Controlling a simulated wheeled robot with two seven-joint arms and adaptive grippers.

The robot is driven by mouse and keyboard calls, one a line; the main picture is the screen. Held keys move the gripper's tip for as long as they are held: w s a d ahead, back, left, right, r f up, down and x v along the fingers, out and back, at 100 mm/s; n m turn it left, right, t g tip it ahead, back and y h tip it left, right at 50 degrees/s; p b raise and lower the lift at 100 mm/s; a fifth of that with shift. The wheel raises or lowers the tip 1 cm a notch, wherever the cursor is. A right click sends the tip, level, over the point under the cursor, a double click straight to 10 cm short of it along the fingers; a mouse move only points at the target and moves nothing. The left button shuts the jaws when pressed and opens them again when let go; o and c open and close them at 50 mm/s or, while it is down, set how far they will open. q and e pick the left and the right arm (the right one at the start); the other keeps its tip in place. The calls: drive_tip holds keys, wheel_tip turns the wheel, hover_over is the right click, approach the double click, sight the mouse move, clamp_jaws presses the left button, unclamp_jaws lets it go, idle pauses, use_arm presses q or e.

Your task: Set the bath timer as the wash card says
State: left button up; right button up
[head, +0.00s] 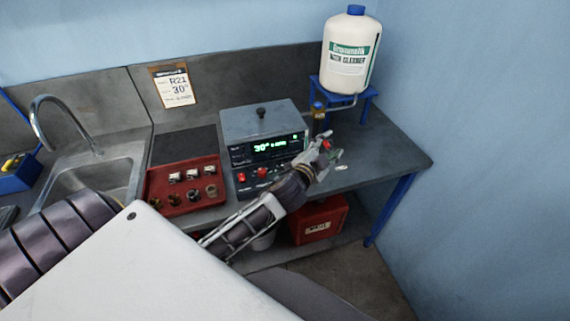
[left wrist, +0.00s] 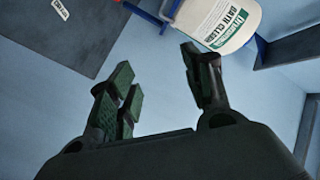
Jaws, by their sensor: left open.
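The bath timer is on the front of a grey box unit (head: 262,122) on the bench, and its green display (head: 270,147) reads about 30. Red buttons (head: 262,172) sit below the display. The wash card (head: 173,85) on the back panel shows R21 and 30; its smaller print is too small to read. My left gripper (head: 333,157) is open and empty, just right of the unit, and its arm hides the unit's lower right front. In the left wrist view the open fingers (left wrist: 160,90) have nothing between them. My right gripper is not in view.
A bath cleaner jug (head: 349,55) stands on a blue stand (head: 368,92) behind my gripper; the jug also shows in the left wrist view (left wrist: 222,25). A red tray (head: 158,190) with small parts lies left of the unit, beside the sink (head: 110,172). A red box (head: 318,220) sits below.

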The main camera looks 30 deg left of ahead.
use_arm(q)
drive_tip(key=d+r+m+t+h, duration=0.1)
drive_tip(key=d+r+m+h, duration=1.05)
drive_tip(key=r+m, duration=0.2)
drive_tip(key=s+d+f+m+g+h, duration=0.3)
drive_tip(key=d+m+g+h, duration=0.3)
drive_tip(key=m+g, duration=0.8)
drive_tip(key=a+f+m+g+y, duration=0.3)
drive_tip(key=a+f+m+y, duration=0.5)
drive_tip(key=a+f+y, duration=0.15)
drive_tip(key=a+g+y, duration=0.1)
drive_tip(key=a+y, duration=0.7)
drive_tip(key=a, duration=1.3)
drive_tip(key=shift+w+a+n, duration=0.15)
drive_tip(key=shift+a+n, duration=0.15)
drive_tip(key=shift+n, duration=0.15)
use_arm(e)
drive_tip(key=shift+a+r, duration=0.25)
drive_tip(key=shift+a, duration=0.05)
